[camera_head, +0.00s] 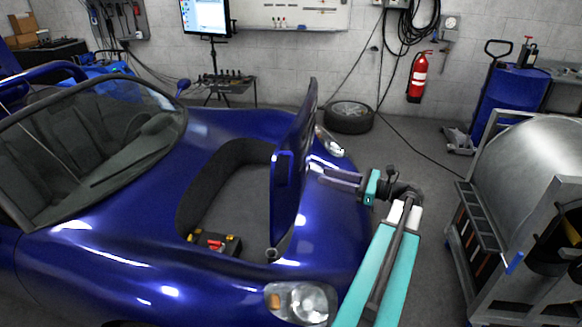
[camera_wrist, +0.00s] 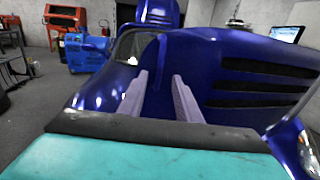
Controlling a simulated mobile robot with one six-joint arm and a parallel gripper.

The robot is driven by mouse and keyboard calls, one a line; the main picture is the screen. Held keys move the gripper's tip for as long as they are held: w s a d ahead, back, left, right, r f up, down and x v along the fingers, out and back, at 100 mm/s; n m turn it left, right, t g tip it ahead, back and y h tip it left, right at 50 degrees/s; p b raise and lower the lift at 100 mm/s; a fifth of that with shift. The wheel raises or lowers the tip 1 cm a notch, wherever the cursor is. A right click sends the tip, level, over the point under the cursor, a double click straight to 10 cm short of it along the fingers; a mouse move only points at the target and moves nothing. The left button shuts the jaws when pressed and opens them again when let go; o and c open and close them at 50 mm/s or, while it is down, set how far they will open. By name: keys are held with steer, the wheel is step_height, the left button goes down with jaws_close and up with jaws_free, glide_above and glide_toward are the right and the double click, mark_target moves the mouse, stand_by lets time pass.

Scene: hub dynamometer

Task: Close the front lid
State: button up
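The front lid (camera_head: 292,165) of the blue car stands raised, close to upright, at the front end of the open front compartment (camera_head: 220,190). My gripper (camera_head: 322,177) is on the outer side of the lid, to its right in the head view, with its fingers pointing at it. In the wrist view the two fingers of my gripper (camera_wrist: 158,90) are spread apart with nothing between them. The blue lid surface with dark slots (camera_wrist: 245,80) fills the view beyond them. I cannot tell whether a fingertip touches the lid.
A battery (camera_head: 214,242) sits in the front compartment. A headlight (camera_head: 300,302) is at the car's near front corner. A large grey metal machine (camera_head: 530,190) stands at the right. A tire (camera_head: 349,117) lies on the floor behind. Floor is open between car and machine.

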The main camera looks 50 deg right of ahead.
steer(key=shift+w, duration=0.1)
steer(key=p, duration=0.3)
glide_above(291, 184)
steer(key=shift+w+d, duration=0.25)
steer(key=shift+d, duration=0.05)
stand_by(0.4)
jaws_close()
